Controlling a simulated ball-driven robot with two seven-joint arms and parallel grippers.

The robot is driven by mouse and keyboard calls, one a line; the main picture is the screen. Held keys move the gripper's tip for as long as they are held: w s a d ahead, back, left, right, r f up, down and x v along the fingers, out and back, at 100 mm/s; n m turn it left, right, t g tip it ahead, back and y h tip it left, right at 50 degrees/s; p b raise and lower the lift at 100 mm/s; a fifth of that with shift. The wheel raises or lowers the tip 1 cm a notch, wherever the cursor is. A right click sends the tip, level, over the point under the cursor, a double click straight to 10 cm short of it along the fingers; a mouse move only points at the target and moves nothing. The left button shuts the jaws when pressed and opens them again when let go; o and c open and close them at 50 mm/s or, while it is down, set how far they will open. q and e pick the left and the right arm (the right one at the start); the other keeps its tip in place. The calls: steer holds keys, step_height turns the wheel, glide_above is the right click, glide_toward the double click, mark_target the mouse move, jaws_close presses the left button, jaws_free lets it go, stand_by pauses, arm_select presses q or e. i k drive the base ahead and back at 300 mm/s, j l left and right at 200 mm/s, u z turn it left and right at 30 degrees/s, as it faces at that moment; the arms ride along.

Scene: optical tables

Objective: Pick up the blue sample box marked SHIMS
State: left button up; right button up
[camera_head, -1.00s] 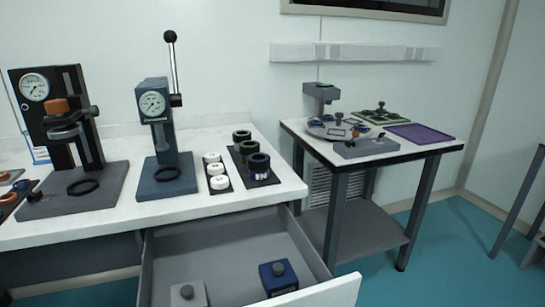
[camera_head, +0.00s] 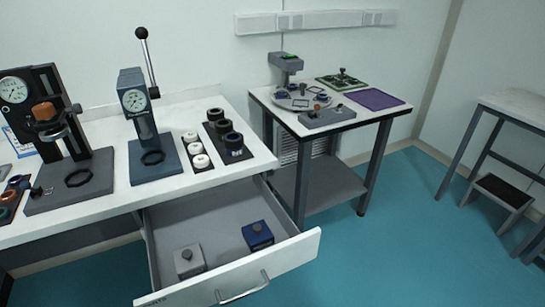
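A blue box (camera_head: 257,235) with a dark round knob on top sits in the open drawer (camera_head: 205,222), towards its right side. Any marking on it is too small to read. A light grey box (camera_head: 189,261) with a similar knob sits in the same drawer, to the left and nearer the front. The two boxes stand apart. Neither of my grippers shows in this view.
The drawer front with its handle (camera_head: 243,287) sticks out below the white bench (camera_head: 215,177). Two gauge presses and rows of black and white rings stand on the bench. A side table (camera_head: 349,121) stands right; teal floor (camera_head: 400,235) is clear.

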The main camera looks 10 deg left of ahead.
mark_target(259, 246)
steer(key=i+l, duration=0.1)
steer(key=l, duration=0.2)
steer(key=i+l, duration=0.15)
steer(key=l, duration=0.15)
steer(key=i+l, duration=0.1)
steer(key=l, duration=0.25)
steer(key=i+l+u, duration=0.1)
steer(key=l, duration=0.2)
steer(key=i+l+u, duration=0.1)
steer(key=u, duration=1.45)
